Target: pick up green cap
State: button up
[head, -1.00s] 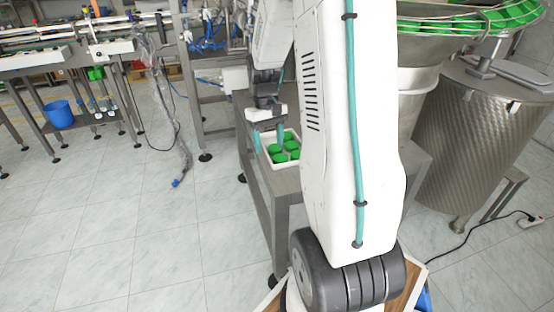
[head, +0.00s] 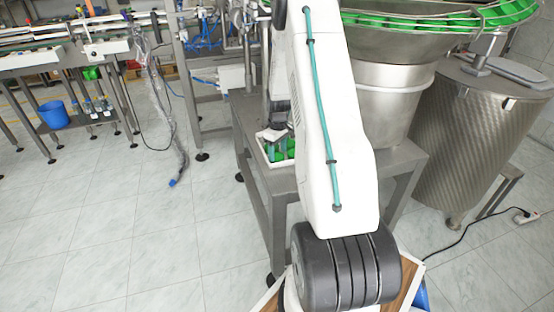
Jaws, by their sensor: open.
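Several green caps (head: 278,156) lie in a small white bin (head: 264,155) on a grey metal table (head: 262,182), in the middle of the head view. My gripper (head: 284,146) is over the bin, its teal fingers pointing down among or just above the caps. The gripper is open, and I see no cap held in it. My arm hides the right side of the bin, and the gripper hides some of the caps. I cannot tell whether the fingers touch a cap.
A steel bowl feeder (head: 395,85) with green caps along its rim stands behind my arm. A ribbed metal drum (head: 475,140) is at the right, with a black cable on the floor. A conveyor (head: 60,50) and a blue bucket (head: 54,115) are at the left. The tiled floor at front left is clear.

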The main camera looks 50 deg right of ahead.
notch_tip(320, 180, down, 2)
jog(key=shift+f, duration=0.25)
jog(key=c, duration=0.6)
jog(key=shift+r, duration=0.1)
notch_tip(320, 180, up, 4)
jog(key=shift+f, duration=0.15)
jog(key=s+a, duration=0.1)
jog(key=s, duration=0.4)
jog(key=s+a, duration=0.1)
jog(key=s, duration=0.4)
jog(key=s+a+r, duration=0.1)
jog(key=s+a, duration=0.1)
jog(key=s, duration=0.3)
jog(key=shift+s+a+r, duration=0.1)
jog(key=shift+s, duration=0.15)
